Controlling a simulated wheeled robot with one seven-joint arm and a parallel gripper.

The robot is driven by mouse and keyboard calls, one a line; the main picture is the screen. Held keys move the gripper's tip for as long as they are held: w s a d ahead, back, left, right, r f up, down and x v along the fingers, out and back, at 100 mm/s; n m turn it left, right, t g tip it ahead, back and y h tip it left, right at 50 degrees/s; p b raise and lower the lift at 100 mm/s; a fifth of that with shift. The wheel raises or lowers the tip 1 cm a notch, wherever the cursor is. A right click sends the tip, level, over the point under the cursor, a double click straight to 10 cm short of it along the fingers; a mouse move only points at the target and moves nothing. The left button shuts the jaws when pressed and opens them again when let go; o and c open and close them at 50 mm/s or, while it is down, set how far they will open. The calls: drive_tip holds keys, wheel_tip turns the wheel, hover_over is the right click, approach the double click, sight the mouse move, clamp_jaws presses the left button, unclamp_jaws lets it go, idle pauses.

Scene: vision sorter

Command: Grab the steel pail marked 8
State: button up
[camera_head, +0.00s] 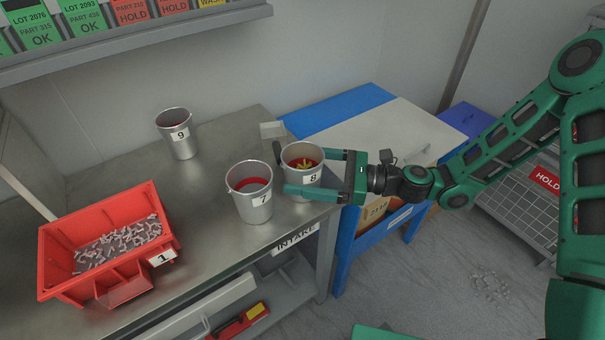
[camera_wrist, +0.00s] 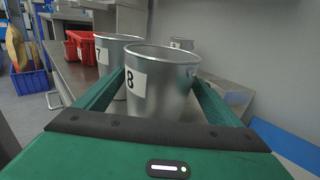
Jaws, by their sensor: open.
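My gripper (camera_head: 305,172) is open, coming in level from the right, with one finger on each side of pail 8. In the wrist view, pail 8 (camera_wrist: 164,85) stands between the two green fingers (camera_wrist: 160,95), its label facing left. I cannot tell whether either finger touches it. The steel pail marked 7 (camera_head: 254,209) stands close to its left, near the front finger's tip.
A steel pail marked 9 (camera_head: 182,147) stands at the back of the table (camera_head: 205,210). A red bin marked 1 (camera_head: 62,244) holds grey pieces at the left. A small pale block (camera_head: 272,130) sits behind pail 8. A blue-edged bench (camera_head: 390,125) adjoins on the right.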

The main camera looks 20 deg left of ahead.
drive_tip(key=shift+c, duration=0.5)
drive_tip(key=c, duration=1.6)
drive_tip(key=shift+r, duration=0.1)
